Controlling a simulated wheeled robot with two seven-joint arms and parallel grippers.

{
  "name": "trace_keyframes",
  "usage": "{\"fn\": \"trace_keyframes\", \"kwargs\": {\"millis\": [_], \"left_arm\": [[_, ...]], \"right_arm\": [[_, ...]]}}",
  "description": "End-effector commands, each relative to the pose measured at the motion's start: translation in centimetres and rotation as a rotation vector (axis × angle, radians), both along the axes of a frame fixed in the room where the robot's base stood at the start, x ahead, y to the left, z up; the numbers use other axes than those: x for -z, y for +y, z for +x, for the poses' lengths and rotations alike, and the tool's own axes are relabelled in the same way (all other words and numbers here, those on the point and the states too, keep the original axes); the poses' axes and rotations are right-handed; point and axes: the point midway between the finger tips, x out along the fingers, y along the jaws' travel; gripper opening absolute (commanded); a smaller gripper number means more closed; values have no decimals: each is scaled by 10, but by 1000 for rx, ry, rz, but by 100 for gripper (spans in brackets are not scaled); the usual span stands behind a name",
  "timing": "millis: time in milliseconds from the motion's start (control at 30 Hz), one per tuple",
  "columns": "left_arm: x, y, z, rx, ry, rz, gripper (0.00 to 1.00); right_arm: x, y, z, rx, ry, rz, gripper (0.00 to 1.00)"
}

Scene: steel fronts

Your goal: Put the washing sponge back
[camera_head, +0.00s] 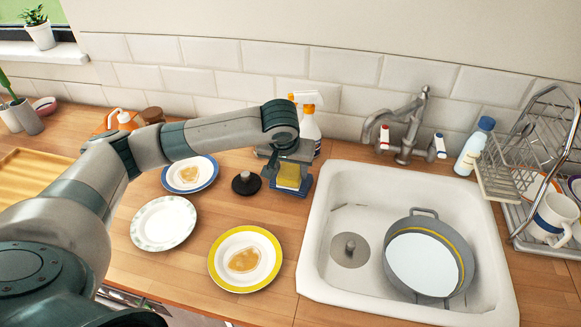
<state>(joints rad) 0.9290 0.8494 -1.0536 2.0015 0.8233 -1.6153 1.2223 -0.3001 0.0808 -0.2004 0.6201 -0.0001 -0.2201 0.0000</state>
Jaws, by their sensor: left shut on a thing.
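My left gripper (289,178) reaches in from the left and points down at the counter, just left of the sink. It is shut on the yellow washing sponge (289,175), which shows between its fingers. A dark blue shape (299,192) shows around the lower edge of the sponge; I cannot tell whether it is a holder or whether the sponge touches it. My right gripper is not in view.
The white sink (322,238) holds a grey pot (424,252). A spray bottle (309,128) stands behind the gripper. A black stopper (246,183) and several plates, including a yellow-rimmed one (217,263), lie left of it. A dish rack (520,150) stands at right.

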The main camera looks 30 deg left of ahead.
Motion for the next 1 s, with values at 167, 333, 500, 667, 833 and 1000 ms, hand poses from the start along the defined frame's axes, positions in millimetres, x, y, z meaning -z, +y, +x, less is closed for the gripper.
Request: {"fn": "trace_keyframes", "kwargs": {"millis": [167, 333, 500, 667, 833, 1000], "left_arm": [[0, 0, 0, 0, 0, 0, 17], [2, 0, 0, -1, 0, 0, 57], [2, 0, 0, -1, 0, 0, 66], [2, 0, 0, -1, 0, 0, 66], [-2, 0, 0, 0, -1, -1, 66], [-17, -2, -6, 0, -2, -2, 66]], "right_arm": [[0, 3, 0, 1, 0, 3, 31], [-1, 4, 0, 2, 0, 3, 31], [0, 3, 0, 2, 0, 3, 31], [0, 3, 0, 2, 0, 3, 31], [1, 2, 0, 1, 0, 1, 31], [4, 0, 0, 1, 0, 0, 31]]}}
